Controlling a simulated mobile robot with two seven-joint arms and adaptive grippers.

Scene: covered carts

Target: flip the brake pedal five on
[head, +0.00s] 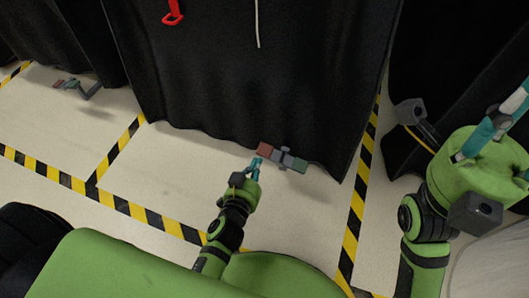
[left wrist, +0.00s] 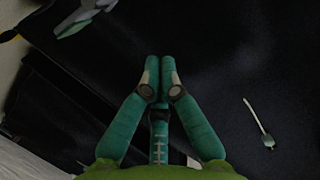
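A brake pedal (head: 282,157) sticks out low from under the black cover of the middle cart. It is a grey bar with a red end (head: 266,149) on the left and a green end (head: 299,165) on the right. My left gripper (head: 256,165) is just below the red end; I cannot tell if they touch. In the left wrist view its fingertips (left wrist: 160,68) are together with nothing seen between them, and part of a grey-green pedal (left wrist: 82,14) shows at the top left. My right gripper (head: 497,127) is at the right, away from the pedal, partly cut off.
Another pedal (head: 75,86) sits under the cart cover at the left. A red handle (head: 173,12) and a pale cord (head: 257,25) hang on the middle black cover (head: 250,80). Yellow-black tape (head: 130,207) marks the pale floor, which is clear in front.

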